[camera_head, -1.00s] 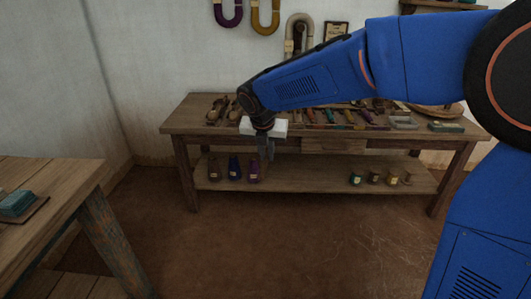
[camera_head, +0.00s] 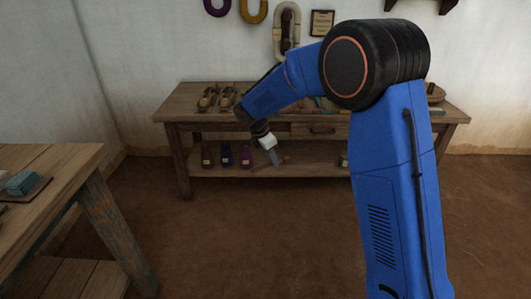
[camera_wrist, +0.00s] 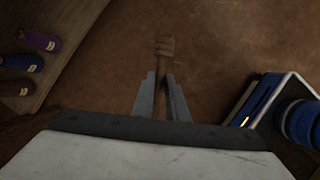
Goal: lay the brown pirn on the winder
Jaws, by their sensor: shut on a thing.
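The brown pirn (camera_wrist: 163,60) is a thin wooden stick with a ridged head, in the wrist view. My gripper (camera_wrist: 161,84) is shut on it, with the ridged end sticking out beyond the fingertips over the bare floor. In the head view my gripper (camera_head: 277,160) hangs in front of the lower shelf of the back bench, and the pirn is too small and dim there to make out well. I cannot pick out the winder in either view.
The back bench (camera_head: 185,121) carries wooden tools and coloured pieces, partly behind my arm. Purple, dark blue and brown labelled items (camera_head: 226,156) stand on its lower shelf. A wooden table (camera_head: 62,160) with a teal block (camera_head: 22,183) is at left. The floor between is clear.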

